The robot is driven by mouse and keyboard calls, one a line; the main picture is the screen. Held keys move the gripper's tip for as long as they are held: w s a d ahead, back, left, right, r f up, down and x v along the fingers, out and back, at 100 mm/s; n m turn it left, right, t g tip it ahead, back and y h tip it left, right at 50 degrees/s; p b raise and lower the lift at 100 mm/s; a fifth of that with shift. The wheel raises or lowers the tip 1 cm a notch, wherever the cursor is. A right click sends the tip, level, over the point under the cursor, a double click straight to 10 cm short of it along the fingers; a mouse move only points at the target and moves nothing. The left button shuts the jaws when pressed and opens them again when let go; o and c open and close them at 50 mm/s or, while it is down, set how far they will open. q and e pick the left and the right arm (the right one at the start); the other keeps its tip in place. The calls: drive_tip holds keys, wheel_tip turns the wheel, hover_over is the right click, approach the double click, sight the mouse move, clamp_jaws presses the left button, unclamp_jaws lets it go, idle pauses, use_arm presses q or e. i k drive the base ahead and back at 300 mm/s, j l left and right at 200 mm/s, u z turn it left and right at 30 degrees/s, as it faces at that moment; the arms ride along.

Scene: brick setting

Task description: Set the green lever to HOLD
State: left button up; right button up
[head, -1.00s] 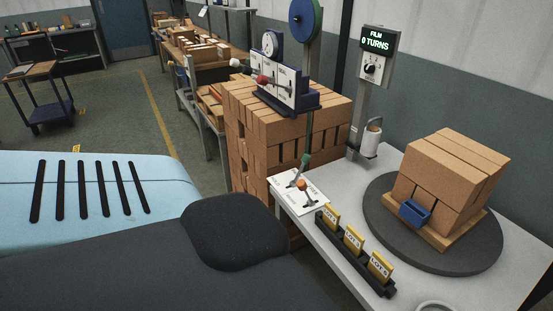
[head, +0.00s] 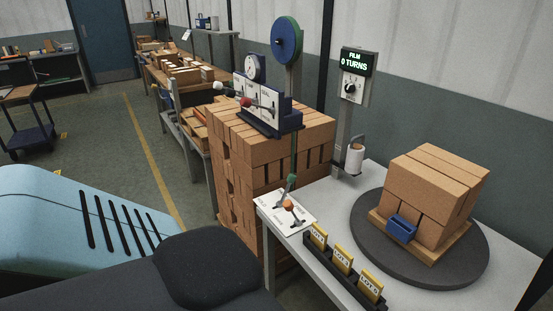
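A lever with a green knob (head: 291,179) rises from a white labelled plate (head: 272,211) at the near left corner of the grey table. The lever's shaft leans, and its foot is partly hidden behind an orange knob (head: 288,205) on the same plate. The plate's lettering is too small to read, so I cannot tell which mark the green lever stands at. Neither of my grippers is in view.
A brick stack (head: 270,150) stands behind the plate, with a panel (head: 258,106) of red- and white-knobbed levers on top. A rack of yellow lot cards (head: 342,260), a dark turntable (head: 445,273) with bricks, and a film display (head: 357,62) are nearby.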

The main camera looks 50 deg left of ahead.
sight(291, 177)
drive_tip(key=u, duration=1.5)
drive_tip(key=i+j, duration=0.9)
drive_tip(key=z, duration=1.5)
drive_tip(key=j, duration=0.1)
